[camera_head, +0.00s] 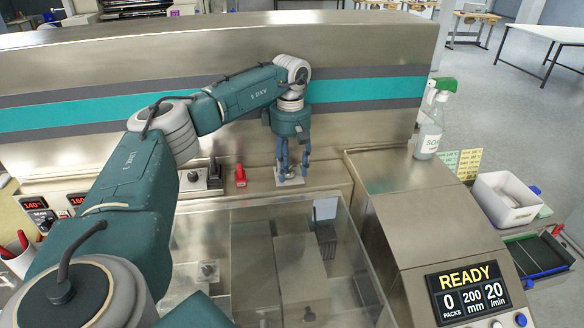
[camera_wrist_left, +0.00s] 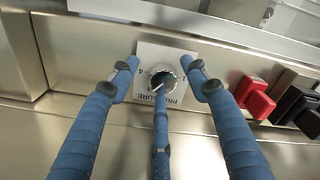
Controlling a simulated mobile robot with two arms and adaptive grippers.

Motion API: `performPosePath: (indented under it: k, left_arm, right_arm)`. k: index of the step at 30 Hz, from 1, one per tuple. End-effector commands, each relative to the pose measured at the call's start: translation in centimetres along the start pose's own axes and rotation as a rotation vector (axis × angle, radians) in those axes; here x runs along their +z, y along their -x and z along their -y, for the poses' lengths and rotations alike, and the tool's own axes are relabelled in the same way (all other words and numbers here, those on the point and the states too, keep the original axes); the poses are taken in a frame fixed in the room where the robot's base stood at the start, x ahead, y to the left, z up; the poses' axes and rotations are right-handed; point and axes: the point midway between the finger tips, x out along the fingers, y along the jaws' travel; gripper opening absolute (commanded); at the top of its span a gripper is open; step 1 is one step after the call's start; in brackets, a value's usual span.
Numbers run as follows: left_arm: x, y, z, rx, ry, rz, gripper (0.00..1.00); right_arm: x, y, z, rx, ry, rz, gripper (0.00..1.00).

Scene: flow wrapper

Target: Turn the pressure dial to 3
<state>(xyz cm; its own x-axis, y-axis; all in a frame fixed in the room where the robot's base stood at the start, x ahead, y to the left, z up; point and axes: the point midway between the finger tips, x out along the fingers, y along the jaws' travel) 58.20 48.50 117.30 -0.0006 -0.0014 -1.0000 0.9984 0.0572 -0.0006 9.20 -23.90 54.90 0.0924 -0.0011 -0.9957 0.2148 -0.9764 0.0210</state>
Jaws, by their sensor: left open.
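The pressure dial (camera_wrist_left: 163,82) is a small dark knob with a light rim on a pale square plate (camera_wrist_left: 178,57) in the left wrist view. The plate's PRESSURE lettering appears upside down. A white mark on the knob points toward the lower left of that view; the scale digits are too small to read surely. My left gripper (camera_wrist_left: 160,80) is open, its blue fingers spread around the dial; I cannot tell whether they touch it. In the head view my left gripper (camera_head: 291,172) points down over the plate (camera_head: 290,183) and hides the dial. My right gripper is not in view.
A red switch (camera_head: 240,176) and a black lever (camera_head: 215,172) stand close left of the gripper in the head view. The steel wall (camera_head: 380,60) rises behind. A clear cover (camera_head: 270,240) lies in front, and a display housing (camera_head: 425,210) stands to the right.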

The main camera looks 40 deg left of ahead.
Motion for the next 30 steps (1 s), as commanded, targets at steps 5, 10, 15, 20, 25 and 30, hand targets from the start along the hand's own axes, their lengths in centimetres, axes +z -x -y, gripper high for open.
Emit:
performPosePath:
  k: [5, 10, 15, 20, 25, 30]
  left_arm:
    - [0.2, 3.1, -0.2, 0.006, -0.002, 0.001, 0.47]
    - [0.4, 6.9, -0.2, 0.007, -0.003, 0.002, 0.47]
    - [0.5, 9.9, -0.3, 0.007, -0.003, 0.001, 0.47]
    - [0.6, 11.3, -0.3, 0.005, -0.005, 0.001, 0.47]
    - [0.6, 11.7, -0.2, 0.003, -0.005, 0.001, 0.47]
    - [0.6, 11.7, -0.2, 0.003, -0.005, 0.001, 0.47]
  right_arm:
    - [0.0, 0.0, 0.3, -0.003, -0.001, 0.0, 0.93]
    - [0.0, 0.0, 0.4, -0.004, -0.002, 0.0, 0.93]
    - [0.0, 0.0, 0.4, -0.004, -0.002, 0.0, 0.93]
    - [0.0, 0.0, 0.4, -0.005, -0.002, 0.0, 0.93]
    - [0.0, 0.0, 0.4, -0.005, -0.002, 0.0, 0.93]
    - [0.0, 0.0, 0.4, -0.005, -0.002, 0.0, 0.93]
